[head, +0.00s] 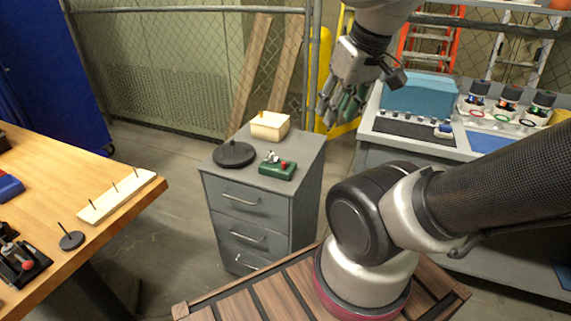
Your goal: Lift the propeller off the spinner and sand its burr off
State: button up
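My gripper (342,117) hangs fingers down in the upper middle, in front of the fence and right of the drawer cabinet. Some green shows among its fingers. I cannot tell whether that is part of the gripper or something held, nor how wide the fingers are. I cannot clearly make out a propeller. A small black round base with an upright pin (72,240) stands on the wooden table; nothing shows on its pin. A black disc with a short post (234,155) lies on the cabinet. I cannot tell which is the spinner. A blue block (9,186) lies at the left edge.
A pale strip with upright pins (117,195) lies on the wooden table (110,225). The right bench holds a blue case (419,97) and several jars.

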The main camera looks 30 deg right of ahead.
aim_at(271, 158)
jog(key=u, duration=1.65)
jog(key=z, duration=0.45)
jog(key=l+z, duration=0.15)
jog(key=z, duration=0.75)
jog(key=l+z, duration=0.15)
jog(key=z, duration=0.3)
jog(key=i+l+u, duration=0.2)
jog(key=i+l, duration=0.25)
jog(key=l, duration=0.2)
